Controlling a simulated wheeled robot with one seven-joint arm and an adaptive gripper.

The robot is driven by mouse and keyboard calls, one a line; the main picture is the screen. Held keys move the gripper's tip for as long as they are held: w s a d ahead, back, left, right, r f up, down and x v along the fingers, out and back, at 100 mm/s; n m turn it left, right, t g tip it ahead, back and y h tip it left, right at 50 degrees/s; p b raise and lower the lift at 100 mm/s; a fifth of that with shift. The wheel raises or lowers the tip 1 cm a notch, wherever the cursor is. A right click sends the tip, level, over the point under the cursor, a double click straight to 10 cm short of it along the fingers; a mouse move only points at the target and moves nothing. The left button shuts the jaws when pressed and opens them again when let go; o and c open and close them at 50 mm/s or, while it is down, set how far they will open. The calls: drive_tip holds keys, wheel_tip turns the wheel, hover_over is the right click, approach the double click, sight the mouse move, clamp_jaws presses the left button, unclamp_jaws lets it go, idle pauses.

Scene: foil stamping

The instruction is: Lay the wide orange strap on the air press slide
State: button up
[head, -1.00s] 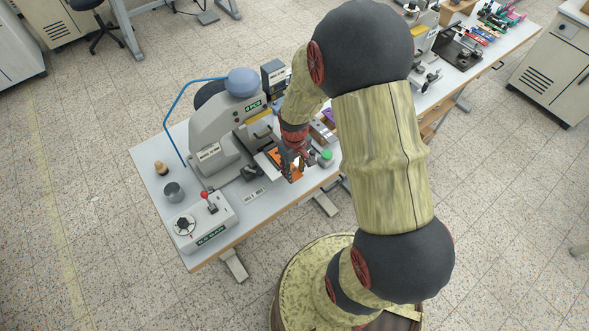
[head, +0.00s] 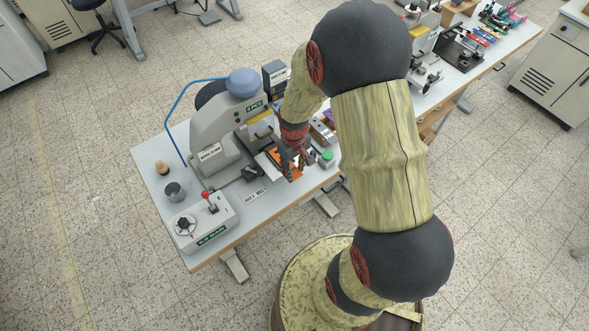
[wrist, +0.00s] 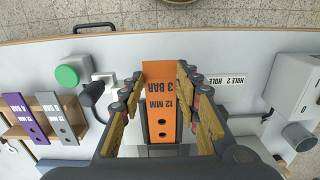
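The wide orange strap (wrist: 160,126), marked "12 MM 3 BAR", lies lengthwise along the air press slide in the wrist view. A dark edge of the slide (wrist: 144,118) shows beside it. In the head view the orange strap (head: 294,171) shows at the front of the grey press (head: 222,128). My gripper (wrist: 161,68) is over the strap, with one finger on each side. The fingers look spread, with a narrow gap beside the strap. In the head view my gripper (head: 291,176) is low over the slide and partly hides the strap.
A green button (wrist: 68,75) and a rack with a purple strap (wrist: 24,118) and a grey strap (wrist: 56,117) are to the left in the wrist view. A control box (head: 207,222) stands at the table's front left.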

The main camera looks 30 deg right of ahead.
drive_tip(key=o, duration=0.5)
drive_tip(key=shift+o, duration=0.2)
wheel_tip(320, 180, up, 12)
idle(0.4)
idle(0.5)
